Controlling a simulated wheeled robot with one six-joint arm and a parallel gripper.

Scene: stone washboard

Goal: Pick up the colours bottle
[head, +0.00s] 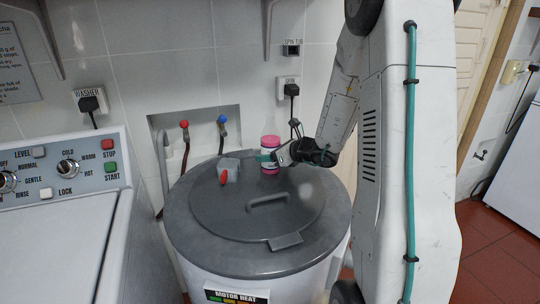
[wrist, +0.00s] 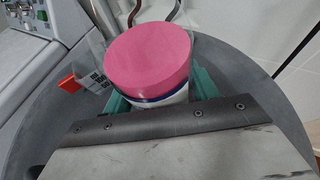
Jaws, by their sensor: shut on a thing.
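The colours bottle (head: 269,146) has a pink cap and a white label with pink. It stands upright on the grey lid of the round tub (head: 190,215), towards the back; I cannot tell whether its base touches the lid. My gripper (head: 268,158) reaches in from the right and is shut on the bottle. In the wrist view the bottle's round pink cap (wrist: 150,60) fills the middle, with teal fingers on both sides of the white body. The bottle's lower part is hidden in the wrist view.
The washer (head: 60,215) stands at left. Red and blue taps are in a wall recess behind. The front of the lid is clear around its handle (head: 267,201).

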